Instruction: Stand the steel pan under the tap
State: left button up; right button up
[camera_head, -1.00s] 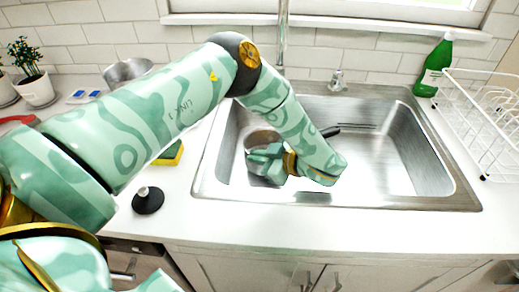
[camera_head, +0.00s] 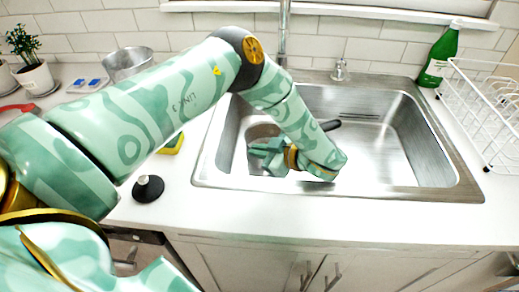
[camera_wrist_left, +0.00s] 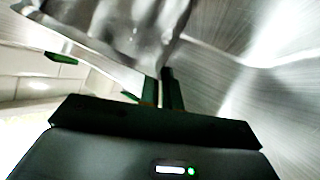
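The steel pan (camera_head: 262,131) is in the left part of the sink (camera_head: 399,186), its black handle (camera_head: 331,125) pointing right. My left forearm and gripper hide much of it. My left gripper (camera_head: 262,154) reaches down into the sink at the pan's near side. In the left wrist view its fingers (camera_wrist_left: 163,90) are close together at the edge of a steel wall (camera_wrist_left: 110,30), which looks like the pan, and they appear shut on it. The tap's upright pipe (camera_head: 284,35) rises behind the sink; its lower part is behind my arm. My right gripper is not in view.
A steel pot (camera_head: 127,63), a potted plant (camera_head: 33,75), a yellow-green sponge (camera_head: 172,144) and a black stopper (camera_head: 148,188) are on the counter at left. A green bottle (camera_head: 440,58) and a white dish rack (camera_head: 487,105) stand at right. The sink's right half is clear.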

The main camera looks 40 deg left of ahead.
pick_arm(q)
jog(key=o, duration=0.5)
